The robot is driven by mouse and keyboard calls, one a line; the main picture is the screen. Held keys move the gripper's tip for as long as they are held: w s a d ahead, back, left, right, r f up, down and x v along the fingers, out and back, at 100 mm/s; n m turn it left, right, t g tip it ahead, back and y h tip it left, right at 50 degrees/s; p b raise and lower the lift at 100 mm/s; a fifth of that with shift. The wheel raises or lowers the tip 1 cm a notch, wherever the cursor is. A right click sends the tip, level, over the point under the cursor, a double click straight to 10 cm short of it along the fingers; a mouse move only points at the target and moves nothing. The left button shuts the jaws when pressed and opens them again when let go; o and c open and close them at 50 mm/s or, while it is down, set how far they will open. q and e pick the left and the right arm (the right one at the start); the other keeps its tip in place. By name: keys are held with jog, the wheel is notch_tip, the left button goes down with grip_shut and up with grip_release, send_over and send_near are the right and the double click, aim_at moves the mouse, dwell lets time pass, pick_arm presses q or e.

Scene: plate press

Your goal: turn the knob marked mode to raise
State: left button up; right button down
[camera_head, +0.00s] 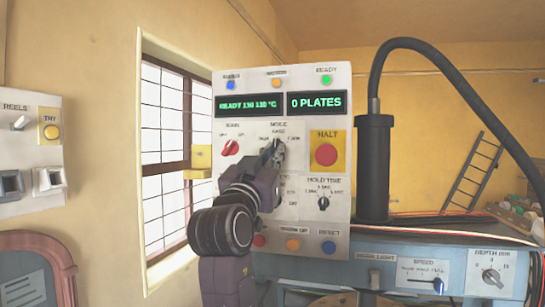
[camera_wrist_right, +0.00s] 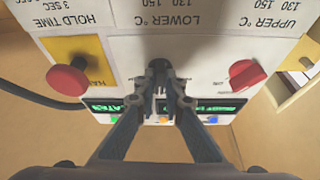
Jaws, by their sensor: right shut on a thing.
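The control panel (camera_head: 232,82) stands upright in the head view, with a display reading "READY" and "0 PLATES". The mode label (camera_head: 279,125) is in its middle, with small position words around the dial that are too blurred to read surely. My right gripper (camera_head: 277,152) reaches up from below and is shut on the mode knob, just under that label. The fingers hide most of the knob, so its pointing direction cannot be told. In the right wrist view the panel is upside down and the right gripper's fingers (camera_wrist_right: 162,85) are closed together at the knob. My left gripper is not in view.
A red main knob (camera_head: 231,147) is left of the gripper, and a red halt button (camera_head: 326,154) on yellow is right. The hold time knob (camera_head: 323,203) is below right. Several buttons line the panel's bottom. A black cylinder with a hose (camera_head: 374,165) stands right of the panel.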

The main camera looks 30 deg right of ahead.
jog(key=shift+s+r+n+t, duration=0.1)
jog(key=shift+r+n+t, duration=0.15)
jog(key=shift+n+t, duration=0.2)
jog(key=c, duration=2)
grip_release()
jog(key=shift+d+f, duration=0.1)
jog(key=shift+f, duration=0.05)
jog(key=shift+f, duration=0.1)
jog(key=v, duration=1.2)
